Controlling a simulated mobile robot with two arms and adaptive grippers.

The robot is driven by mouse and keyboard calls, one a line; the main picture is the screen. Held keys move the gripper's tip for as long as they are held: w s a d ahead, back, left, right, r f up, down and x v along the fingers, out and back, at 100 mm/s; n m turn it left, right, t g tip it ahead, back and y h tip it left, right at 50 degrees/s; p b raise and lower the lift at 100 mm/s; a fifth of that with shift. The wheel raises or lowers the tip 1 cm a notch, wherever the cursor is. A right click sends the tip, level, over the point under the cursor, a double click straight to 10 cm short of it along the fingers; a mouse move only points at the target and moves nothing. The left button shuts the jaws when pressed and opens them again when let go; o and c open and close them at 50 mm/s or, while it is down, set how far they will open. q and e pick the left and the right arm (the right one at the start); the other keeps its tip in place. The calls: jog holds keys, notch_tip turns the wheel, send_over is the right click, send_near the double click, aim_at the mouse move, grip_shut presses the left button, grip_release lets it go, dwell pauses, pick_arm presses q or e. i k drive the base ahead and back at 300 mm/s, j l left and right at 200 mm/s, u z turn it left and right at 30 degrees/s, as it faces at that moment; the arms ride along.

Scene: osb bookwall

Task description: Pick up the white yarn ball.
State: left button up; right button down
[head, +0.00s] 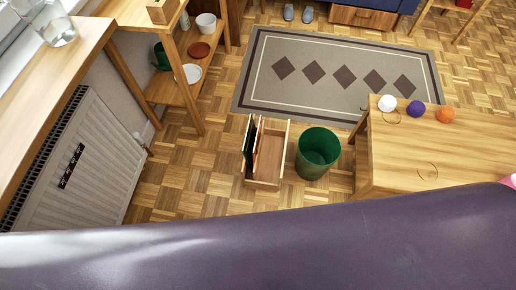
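The white yarn ball (387,103) sits near the far left corner of a wooden table (470,150) at the right. A purple ball (416,108) and an orange ball (445,114) are to its right in a row, apart from it. Neither of my grippers is in view.
A dark purple padded surface (260,245), like a sofa back, spans the foreground. A green bin (318,153) and a wooden rack (264,184) stand on the parquet left of the table. A rug (290,95) lies beyond. Wooden shelves (166,92) and a radiator (82,165) are left.

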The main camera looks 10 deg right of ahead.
aim_at(388, 103)
jog(key=z, duration=1.4)
jog(key=i+u, duration=0.5)
jog(key=i+l+u, duration=0.2)
jog(key=u, duration=0.25)
jog(key=i, duration=0.05)
